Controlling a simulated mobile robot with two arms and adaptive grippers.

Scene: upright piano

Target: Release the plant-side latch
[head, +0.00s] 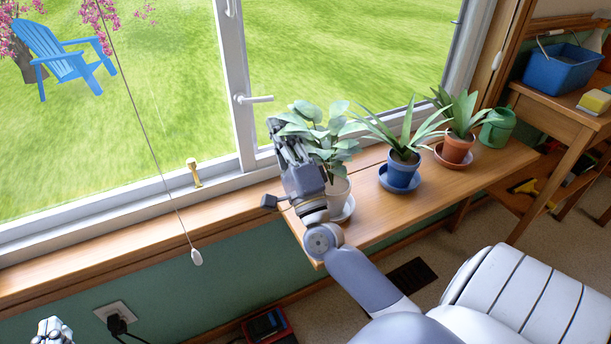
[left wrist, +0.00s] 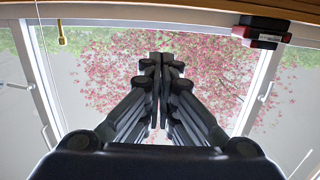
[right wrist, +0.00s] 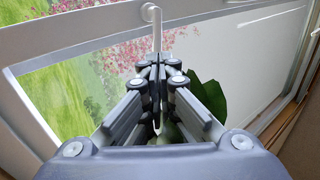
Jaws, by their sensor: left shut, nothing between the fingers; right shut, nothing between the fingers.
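The plant-side latch is a white lever handle (head: 255,99) on the window's middle frame, to the left of the plants and pointing right. In the right wrist view a white handle (right wrist: 151,14) stands upright just beyond the fingertips; I cannot tell whether they touch it. My right gripper (head: 277,128) is shut and empty, below and right of the latch, in front of the leftmost plant. Its fingers show closed in the right wrist view (right wrist: 157,65). My left gripper (left wrist: 160,60) is shut and empty; only a bit of it shows at the head view's bottom left.
Three potted plants stand on the wooden shelf: a leafy one (head: 338,190), one in a blue pot (head: 402,171) and one in a terracotta pot (head: 457,148). A green watering can (head: 496,130) is behind. A brass fitting (head: 193,173) and a hanging cord knob (head: 196,257) are left.

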